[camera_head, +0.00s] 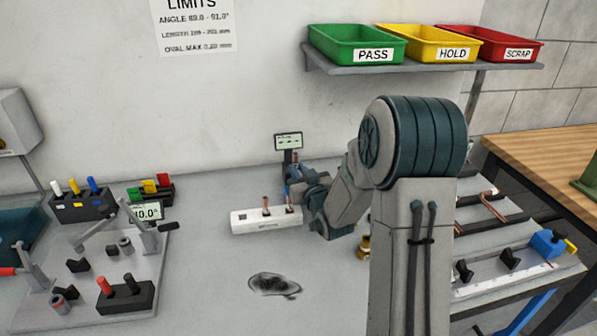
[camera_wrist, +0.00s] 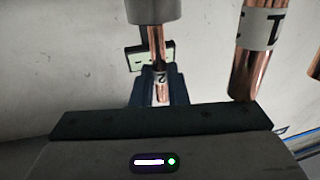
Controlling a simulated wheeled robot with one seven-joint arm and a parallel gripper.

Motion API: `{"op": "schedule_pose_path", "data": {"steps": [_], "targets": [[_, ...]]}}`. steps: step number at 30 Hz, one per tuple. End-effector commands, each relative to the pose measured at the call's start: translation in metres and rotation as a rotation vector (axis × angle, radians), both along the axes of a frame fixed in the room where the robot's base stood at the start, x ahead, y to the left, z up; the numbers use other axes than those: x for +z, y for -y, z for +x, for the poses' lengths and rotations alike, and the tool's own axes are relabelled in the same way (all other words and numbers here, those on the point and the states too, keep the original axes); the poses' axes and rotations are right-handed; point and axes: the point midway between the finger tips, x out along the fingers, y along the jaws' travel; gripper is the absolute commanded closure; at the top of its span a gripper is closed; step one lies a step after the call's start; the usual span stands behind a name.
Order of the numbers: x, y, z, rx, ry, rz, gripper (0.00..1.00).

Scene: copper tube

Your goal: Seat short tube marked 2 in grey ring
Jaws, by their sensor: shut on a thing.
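The short tube marked 2 (camera_wrist: 160,78) is copper with a white label. In the wrist view it stands between the dark blue fingers of my gripper (camera_wrist: 160,92), which are shut on it. The grey ring (camera_wrist: 153,10) is at the top edge of the wrist view, partly cut off. The tube's far end meets or overlaps the ring there; I cannot tell how deep it sits. In the head view my gripper (camera_head: 295,175) is by the small display stand, and the ring is not clear.
A copper tube marked 1 (camera_wrist: 255,45) is close on the right. A white block (camera_head: 250,222) with upright copper tubes stands just below my gripper in the head view. The display (camera_head: 288,141) is behind. A clamp fixture (camera_head: 100,265) is at left; the bench middle is mostly clear.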

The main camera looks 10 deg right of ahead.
Motion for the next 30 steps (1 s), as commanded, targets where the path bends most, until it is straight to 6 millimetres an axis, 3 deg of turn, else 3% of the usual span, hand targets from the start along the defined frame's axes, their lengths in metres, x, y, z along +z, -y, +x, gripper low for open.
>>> {"op": "schedule_pose_path", "data": {"steps": [20,21,22,30], "targets": [[-0.017,0.0,-0.001,0.0,-0.014,-0.003,1.0],[-0.018,0.0,-0.001,0.0,-0.015,-0.004,0.76],[-0.018,0.0,-0.001,0.0,-0.016,-0.004,0.67],[-0.019,0.0,-0.002,0.0,-0.016,-0.005,0.65]]}}
